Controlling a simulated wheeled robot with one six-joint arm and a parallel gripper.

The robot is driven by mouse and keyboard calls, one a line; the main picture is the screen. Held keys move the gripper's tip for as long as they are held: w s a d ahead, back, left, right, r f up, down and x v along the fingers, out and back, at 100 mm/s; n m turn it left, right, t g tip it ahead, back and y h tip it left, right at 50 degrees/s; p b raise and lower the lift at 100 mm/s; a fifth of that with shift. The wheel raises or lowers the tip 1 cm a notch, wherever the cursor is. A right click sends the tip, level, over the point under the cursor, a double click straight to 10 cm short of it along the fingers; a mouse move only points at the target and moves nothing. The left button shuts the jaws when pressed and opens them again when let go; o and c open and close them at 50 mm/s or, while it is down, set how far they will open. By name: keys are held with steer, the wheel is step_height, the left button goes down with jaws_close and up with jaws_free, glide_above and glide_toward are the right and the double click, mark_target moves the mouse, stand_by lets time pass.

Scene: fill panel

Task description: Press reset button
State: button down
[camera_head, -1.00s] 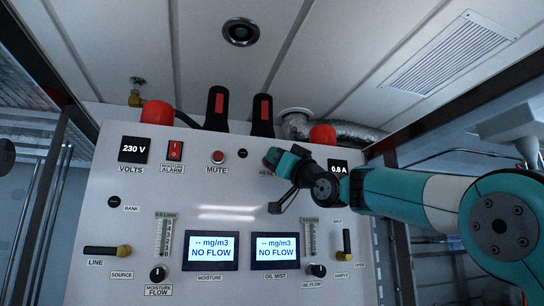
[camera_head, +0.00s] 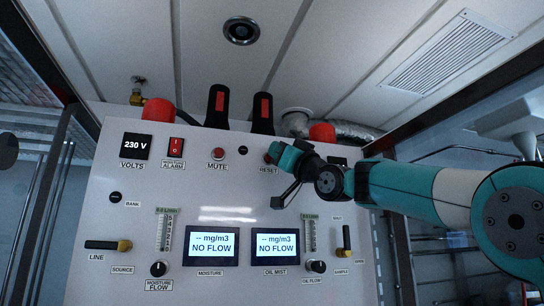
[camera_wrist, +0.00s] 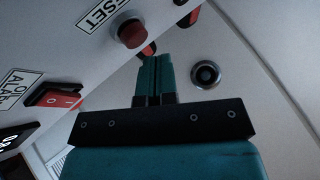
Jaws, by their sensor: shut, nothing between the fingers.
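The red reset button (camera_wrist: 132,33) sits on the white panel beside its RESET label (camera_wrist: 103,14) in the wrist view. In the head view the button (camera_head: 267,158) shows as a small bit of red, mostly covered by my gripper (camera_head: 278,149), above the RESET label. My gripper's teal fingers (camera_wrist: 155,56) are together with nothing between them. In the wrist view the fingertips are just below and to the right of the button in the picture; I cannot tell whether they touch it.
A red MUTE button (camera_head: 218,154) is left of RESET. A red rocker switch (camera_wrist: 60,97) is near my gripper in the wrist view. Two black-and-red handles (camera_head: 262,112) and red domes (camera_head: 158,110) rise at the panel's top edge. Screens (camera_head: 210,246) and knobs are lower.

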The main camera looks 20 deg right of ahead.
steer(key=shift+s+b, duration=1.75)
steer(key=shift+s, duration=0.75)
steer(key=s+a+f+g+h+b, duration=0.1)
steer(key=s+a+f+g+h, duration=0.2)
steer(key=f, duration=0.9)
steer(key=a+f+m+g+b, duration=0.15)
steer(key=f+g, duration=0.25)
steer(key=f, duration=0.8)
steer(key=s+a+f+g+h+b, duration=0.1)
steer(key=s+a+f+g+h, duration=0.2)
steer(key=f, duration=0.9)
steer(key=s+d+f+n+g+h+b, duration=0.2)
steer(key=s+f+g, duration=0.9)
steer(key=s+f, duration=1.2)
step_height(320, 180, down, 2)
steer(key=shift+d+f+g+h, duration=0.15)
steer(key=shift+d+g+h, duration=0.15)
steer(key=shift+h, duration=0.1)
